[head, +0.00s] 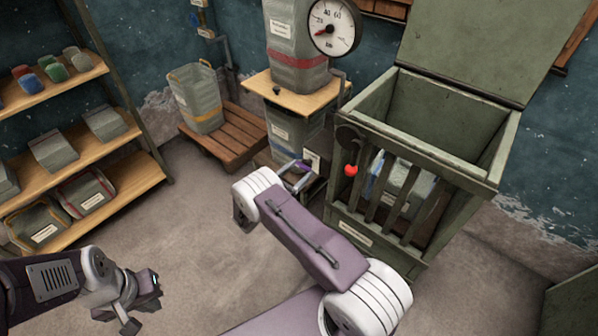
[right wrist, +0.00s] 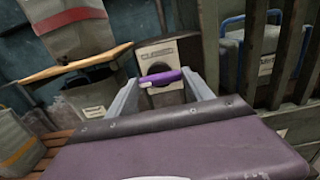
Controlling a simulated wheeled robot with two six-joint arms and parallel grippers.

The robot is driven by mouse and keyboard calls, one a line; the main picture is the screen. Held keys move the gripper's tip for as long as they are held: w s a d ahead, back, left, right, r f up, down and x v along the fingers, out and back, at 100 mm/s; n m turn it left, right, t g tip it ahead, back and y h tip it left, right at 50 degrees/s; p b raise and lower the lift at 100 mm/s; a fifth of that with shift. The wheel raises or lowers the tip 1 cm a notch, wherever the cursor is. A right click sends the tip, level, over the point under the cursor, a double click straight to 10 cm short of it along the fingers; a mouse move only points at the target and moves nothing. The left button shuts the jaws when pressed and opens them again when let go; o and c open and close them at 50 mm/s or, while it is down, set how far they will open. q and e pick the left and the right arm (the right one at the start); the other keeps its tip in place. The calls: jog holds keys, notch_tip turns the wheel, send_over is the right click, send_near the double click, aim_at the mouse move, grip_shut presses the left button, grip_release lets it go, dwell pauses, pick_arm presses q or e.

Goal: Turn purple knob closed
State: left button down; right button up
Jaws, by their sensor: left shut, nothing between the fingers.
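The purple knob (right wrist: 163,76) is a bar handle lying nearly level on a pale, labelled plate (right wrist: 168,57), with a white tip at its left end. In the head view the knob (head: 303,166) is small and partly hidden behind my right gripper (head: 294,174). My right gripper (right wrist: 160,84) is open, with one grey finger on each side of the knob. I cannot tell whether the fingers touch it. My left gripper (head: 146,292) is shut and empty, low at the left, far from the knob.
A green slatted bin (head: 365,224) with a raised lid and a red ball-shaped handle (head: 351,170) stands right of the knob. A dial gauge (head: 334,27) is above. Shelves (head: 112,139) stand at the left. A grey bin (head: 197,98) rests on a wooden pallet. The middle floor is clear.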

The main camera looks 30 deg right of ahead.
jog(key=m+b, duration=0.1)
jog(key=m, duration=0.4)
jog(key=shift+f, duration=0.1)
jog(key=m+b, duration=0.1)
jog(key=m, duration=0.3)
jog(key=m+b, duration=0.1)
jog(key=m, duration=0.3)
jog(key=shift+m, duration=0.4)
jog(key=shift+m+b, duration=0.6)
jog(key=shift+m, duration=1.3)
jog(key=o, duration=1.4)
